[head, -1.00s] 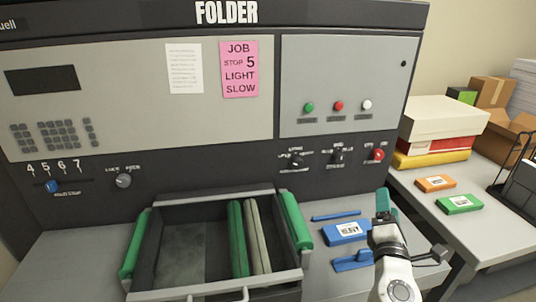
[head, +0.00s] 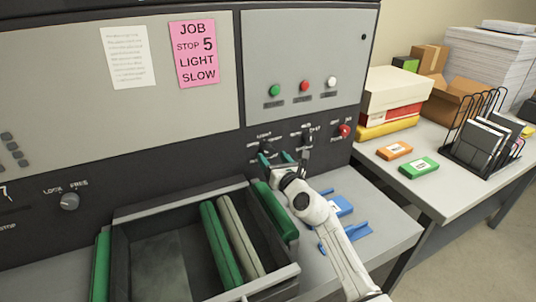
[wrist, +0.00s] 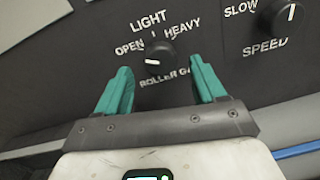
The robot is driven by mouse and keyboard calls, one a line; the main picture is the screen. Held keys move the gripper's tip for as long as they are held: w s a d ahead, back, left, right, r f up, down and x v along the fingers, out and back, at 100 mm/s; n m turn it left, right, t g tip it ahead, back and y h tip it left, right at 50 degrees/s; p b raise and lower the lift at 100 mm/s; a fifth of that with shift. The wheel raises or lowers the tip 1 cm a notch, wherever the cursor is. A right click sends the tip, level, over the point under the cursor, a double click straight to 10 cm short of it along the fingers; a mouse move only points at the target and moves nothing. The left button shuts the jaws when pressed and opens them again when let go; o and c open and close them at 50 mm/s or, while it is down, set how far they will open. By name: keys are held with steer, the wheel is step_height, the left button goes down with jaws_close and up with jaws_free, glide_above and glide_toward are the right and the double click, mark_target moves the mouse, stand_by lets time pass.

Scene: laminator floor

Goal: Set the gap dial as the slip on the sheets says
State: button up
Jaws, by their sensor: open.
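The gap dial (wrist: 160,53) is a black round knob labelled ROLLER GAP, with OPEN at left, LIGHT above and HEAVY at right. In the head view the dial (head: 265,147) is partly hidden near my fingers. My gripper (wrist: 161,70) is open and empty, its teal fingers on either side below the dial, apart from it. It also shows in the head view (head: 277,158).
The speed dial (wrist: 280,17) is close at right, and a red knob (head: 345,131) lies beyond it. A tray with green and grey rollers (head: 222,245) juts out below. Blue pieces (head: 343,206) lie on the ledge under my arm. A side table holds boxes and papers.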

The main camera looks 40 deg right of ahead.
mark_target(269, 152)
steer(key=shift+b+x, duration=0.4)
steer(key=shift+x, duration=1.55)
steer(key=shift+c, duration=0.5)
steer(key=shift+d, duration=0.1)
steer(key=c, duration=1)
steer(key=shift+o, duration=0.2)
